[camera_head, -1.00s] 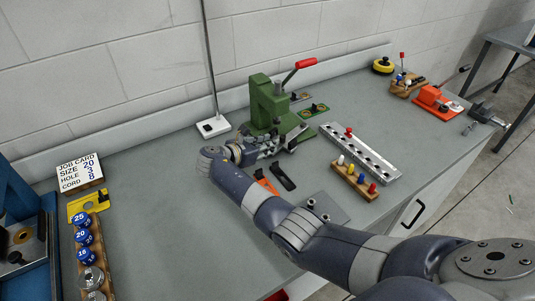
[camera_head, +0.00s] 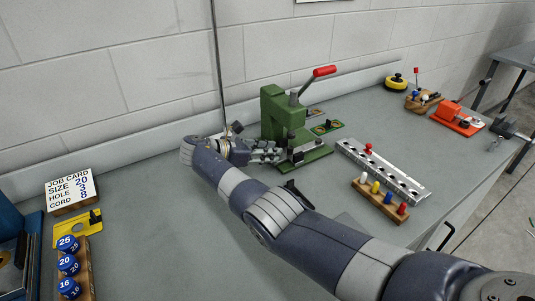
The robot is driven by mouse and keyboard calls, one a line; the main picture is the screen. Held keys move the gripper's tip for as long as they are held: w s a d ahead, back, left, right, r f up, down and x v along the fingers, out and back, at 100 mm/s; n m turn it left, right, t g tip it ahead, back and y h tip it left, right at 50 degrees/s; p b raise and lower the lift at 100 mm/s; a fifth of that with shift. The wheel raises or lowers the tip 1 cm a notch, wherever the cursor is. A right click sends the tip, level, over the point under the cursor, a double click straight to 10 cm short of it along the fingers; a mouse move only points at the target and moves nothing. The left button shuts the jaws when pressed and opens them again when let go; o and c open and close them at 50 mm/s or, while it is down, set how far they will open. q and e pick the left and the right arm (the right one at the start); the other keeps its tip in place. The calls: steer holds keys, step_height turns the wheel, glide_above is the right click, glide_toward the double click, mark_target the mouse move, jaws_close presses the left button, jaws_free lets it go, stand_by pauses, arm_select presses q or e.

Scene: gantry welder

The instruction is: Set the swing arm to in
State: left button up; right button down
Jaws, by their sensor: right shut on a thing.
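The green press (camera_head: 282,118) with a red-tipped lever (camera_head: 323,72) stands near the wall, right of centre. My right gripper (camera_head: 279,154) is at the left front of its base. It is shut on a small part there, seemingly the swing arm, which the fingers mostly hide. I cannot make out the arm's shape or its exact position. My left gripper is not in view.
A perforated metal rail (camera_head: 392,176) and a wooden block with coloured pegs (camera_head: 378,200) lie right of my arm. A job card (camera_head: 70,191), yellow gauge (camera_head: 78,228) and blue-capped pieces (camera_head: 68,264) are at left.

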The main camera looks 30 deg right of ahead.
steer(key=shift+w, duration=0.1)
steer(key=c, duration=1.4)
jaws_free()
steer(key=shift+o, duration=0.2)
steer(key=shift+w+d+f, duration=0.1)
steer(key=shift+d, duration=0.05)
steer(key=v, duration=0.7)
steer(key=shift+a, duration=0.25)
